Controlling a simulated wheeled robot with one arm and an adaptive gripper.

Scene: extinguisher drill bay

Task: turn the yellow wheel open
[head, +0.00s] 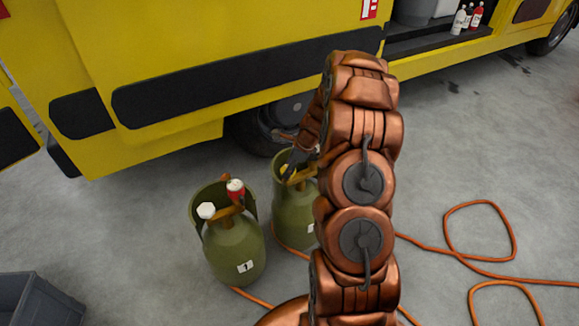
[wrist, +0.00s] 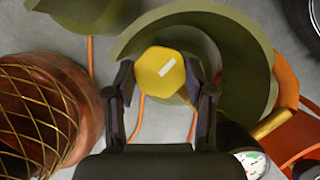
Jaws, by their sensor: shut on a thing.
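The yellow wheel (wrist: 152,64) sits in the middle of the wrist view. It is roughly many-sided with a short white mark slanting across its top. My gripper (wrist: 158,82) is shut on it, one dark finger at its left side and one at its right. The wheel is on top of a green cylinder (wrist: 150,25) whose curved collar rises behind and to the right. In the head view my gripper (head: 293,160) reaches down into the collar of the right green cylinder (head: 293,218); my arm covers part of that cylinder, and the wheel is barely visible there.
A second green cylinder (head: 236,250) with a white knob and a red knob stands at the left. A dial gauge (wrist: 250,163) is close to the right finger. Orange hose (head: 480,258) lies on the floor. A yellow vehicle (head: 200,60) stands behind; a grey crate (head: 40,302) is lower left.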

